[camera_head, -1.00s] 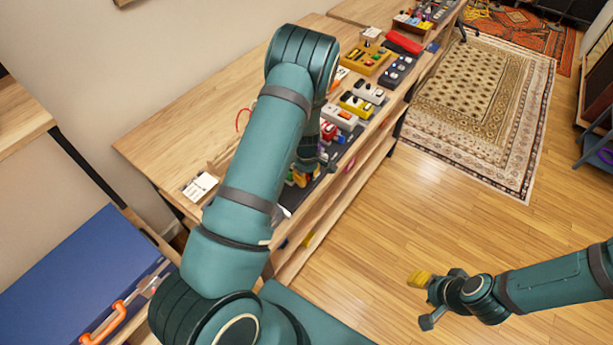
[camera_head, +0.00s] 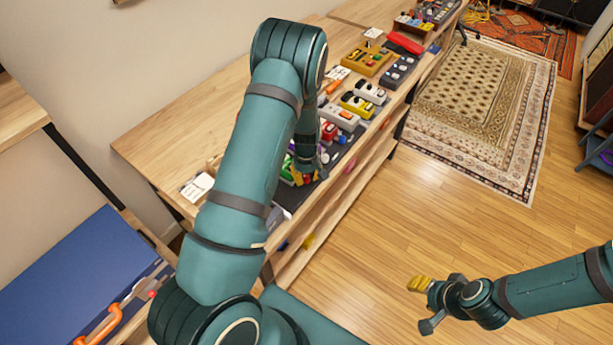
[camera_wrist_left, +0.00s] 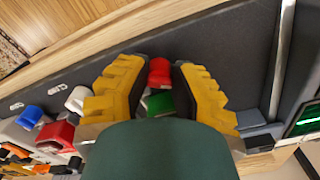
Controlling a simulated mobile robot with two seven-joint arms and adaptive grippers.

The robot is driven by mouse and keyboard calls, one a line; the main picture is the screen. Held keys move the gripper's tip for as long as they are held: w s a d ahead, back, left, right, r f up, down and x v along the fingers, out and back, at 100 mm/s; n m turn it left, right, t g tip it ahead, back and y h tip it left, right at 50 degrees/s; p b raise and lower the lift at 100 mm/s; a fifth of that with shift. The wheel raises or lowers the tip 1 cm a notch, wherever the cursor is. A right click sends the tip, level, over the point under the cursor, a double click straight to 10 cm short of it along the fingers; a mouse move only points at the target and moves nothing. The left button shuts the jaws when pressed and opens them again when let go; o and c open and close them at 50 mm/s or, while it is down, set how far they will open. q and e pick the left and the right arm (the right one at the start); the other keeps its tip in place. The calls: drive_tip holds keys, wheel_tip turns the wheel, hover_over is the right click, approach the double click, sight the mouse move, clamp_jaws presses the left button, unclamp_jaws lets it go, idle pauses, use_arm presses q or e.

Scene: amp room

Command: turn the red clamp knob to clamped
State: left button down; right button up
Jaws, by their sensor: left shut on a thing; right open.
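The red clamp knob (camera_wrist_left: 160,72) stands between the two yellow fingertips of my left gripper (camera_wrist_left: 160,85) in the left wrist view. The fingers are closed in around it, one on each side. A green part (camera_wrist_left: 158,103) shows just below the knob, partly hidden by the gripper. In the head view my left gripper (camera_head: 304,177) is down at the front edge of the bench, and the arm hides much of the bench behind it. My right gripper (camera_head: 420,283) is open and empty above the wooden floor, away from the bench.
A dark mat (camera_wrist_left: 225,50) lies under the clamp. Other coloured clamps and devices, such as a yellow one (camera_head: 357,105), line the bench. A white label card (camera_head: 197,187) lies near the left end. A blue case (camera_head: 75,275) with orange handles is at lower left.

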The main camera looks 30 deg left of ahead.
sight(306, 178)
use_arm(q)
drive_tip(key=shift+s+f, duration=0.1)
drive_tip(key=c, duration=0.8)
unclamp_jaws()
drive_tip(key=shift+o, duration=0.2)
drive_tip(key=shift+r, duration=0.55)
wheel_tip(306, 178, up, 11)
drive_tip(key=shift+c, duration=0.2)
